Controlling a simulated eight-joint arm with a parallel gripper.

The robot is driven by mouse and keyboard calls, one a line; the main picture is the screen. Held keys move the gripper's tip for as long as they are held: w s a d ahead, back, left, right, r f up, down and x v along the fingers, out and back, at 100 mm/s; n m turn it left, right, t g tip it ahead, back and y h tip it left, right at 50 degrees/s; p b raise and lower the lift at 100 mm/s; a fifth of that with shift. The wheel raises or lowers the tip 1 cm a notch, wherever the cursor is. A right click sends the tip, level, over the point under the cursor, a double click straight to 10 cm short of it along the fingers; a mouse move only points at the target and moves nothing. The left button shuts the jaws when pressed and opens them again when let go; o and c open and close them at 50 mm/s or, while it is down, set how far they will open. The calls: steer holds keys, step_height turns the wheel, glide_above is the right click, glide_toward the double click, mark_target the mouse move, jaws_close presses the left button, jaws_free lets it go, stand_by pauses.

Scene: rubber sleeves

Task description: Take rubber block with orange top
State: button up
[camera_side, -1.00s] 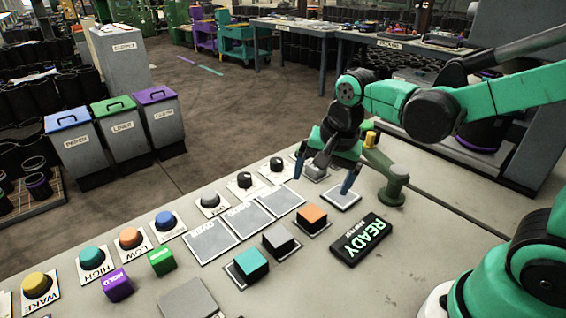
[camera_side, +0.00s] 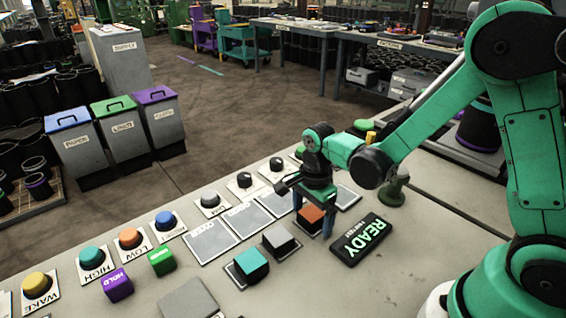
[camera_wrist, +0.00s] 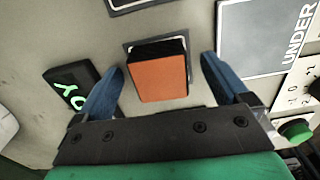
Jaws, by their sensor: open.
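The rubber block with the orange top (camera_side: 312,215) sits on its square plate on the table in the side view. In the wrist view the orange-topped block (camera_wrist: 160,77) lies between the two blue fingers, with a gap on each side. My gripper (camera_side: 313,215) is open around the block, pointing down, its fingers apart from it. It also shows in the wrist view (camera_wrist: 163,85). The far finger is partly hidden behind the block and the gripper body in the side view.
A grey block (camera_side: 279,239) and a teal-topped block (camera_side: 250,263) stand on plates to the left. A black READY sign (camera_side: 360,239) lies to the right. Purple (camera_side: 117,286) and green (camera_side: 161,261) blocks and several knobs are farther left. Flat grey plates lie behind.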

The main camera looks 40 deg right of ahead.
steer(key=c, duration=1.4)
steer(key=shift+r, duration=0.1)
